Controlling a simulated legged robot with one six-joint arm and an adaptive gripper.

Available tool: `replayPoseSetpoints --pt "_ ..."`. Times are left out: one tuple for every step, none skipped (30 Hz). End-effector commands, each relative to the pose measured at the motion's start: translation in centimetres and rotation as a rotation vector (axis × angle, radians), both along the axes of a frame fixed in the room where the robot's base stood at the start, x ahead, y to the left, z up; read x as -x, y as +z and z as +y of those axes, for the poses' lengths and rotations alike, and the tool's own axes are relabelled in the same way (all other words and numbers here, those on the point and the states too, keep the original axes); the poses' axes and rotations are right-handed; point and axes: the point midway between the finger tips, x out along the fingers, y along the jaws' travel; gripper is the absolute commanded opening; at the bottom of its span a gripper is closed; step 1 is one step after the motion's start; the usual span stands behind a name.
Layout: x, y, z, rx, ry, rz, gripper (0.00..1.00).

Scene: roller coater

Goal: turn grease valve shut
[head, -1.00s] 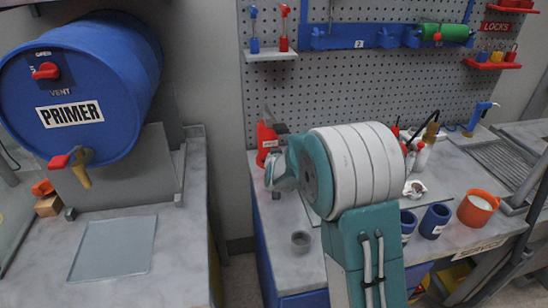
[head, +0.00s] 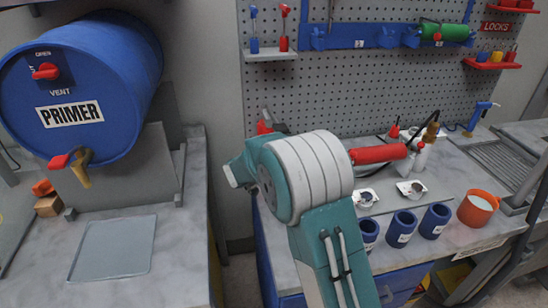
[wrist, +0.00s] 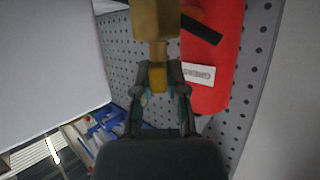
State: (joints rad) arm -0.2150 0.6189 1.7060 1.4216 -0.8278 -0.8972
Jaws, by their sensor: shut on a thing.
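In the wrist view, the grease valve shows as a brass body (wrist: 154,20) at the top, with a yellow handle (wrist: 158,82) below it. The fingers of my gripper (wrist: 159,76) lie on either side of this handle and are shut on it. A red grease container (wrist: 212,70) with a small white label that appears upside down stands just right of the valve. In the head view, only a bit of a red thing (head: 264,127) shows behind my arm. My arm hides the valve and my gripper there.
A blue primer drum (head: 85,85) with a red-handled tap is at the left, above a grey tray (head: 112,248). On the right bench (head: 440,170) are a red cylinder (head: 378,154), several blue cups (head: 401,229) and an orange mug (head: 478,208). A pegboard (head: 375,80) closes off the back.

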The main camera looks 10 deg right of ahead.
Motion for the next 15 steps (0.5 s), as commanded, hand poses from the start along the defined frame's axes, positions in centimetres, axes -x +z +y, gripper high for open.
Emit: replayPoseSetpoints --pt "-0.15 -0.10 0.29 -0.002 -0.039 -0.001 0.00" --pt "-0.16 -0.07 0.33 -0.003 -0.066 -0.001 0.00" --pt "-0.15 -0.10 0.33 -0.003 -0.106 -0.002 0.00" --pt "-0.16 -0.13 0.32 -0.003 -0.133 -0.001 0.00" --pt "-0.16 -0.09 0.29 -0.003 -0.163 -0.002 0.00" --pt "-0.16 -0.13 0.28 -0.003 -0.202 -0.001 0.00" --pt "-0.16 -0.13 0.28 -0.002 -0.229 -0.001 0.00" --pt "-0.18 -0.08 0.29 -0.002 -0.258 -0.003 0.00" --pt "-0.18 -0.13 0.30 -0.002 -0.296 -0.001 0.00" --pt "-0.17 -0.13 0.30 -0.002 -0.325 -0.001 0.00" --pt "-0.18 -0.12 0.30 -0.003 -0.353 -0.001 0.00" --pt "-0.18 -0.13 0.29 -0.004 -0.392 -0.002 0.00" --pt "-0.21 -0.11 0.28 -0.003 -0.420 -0.003 0.00" --pt "-0.18 -0.16 0.28 -0.003 -0.448 -0.001 0.00" --pt "-0.17 -0.11 0.26 -0.003 -0.486 -0.002 0.00"
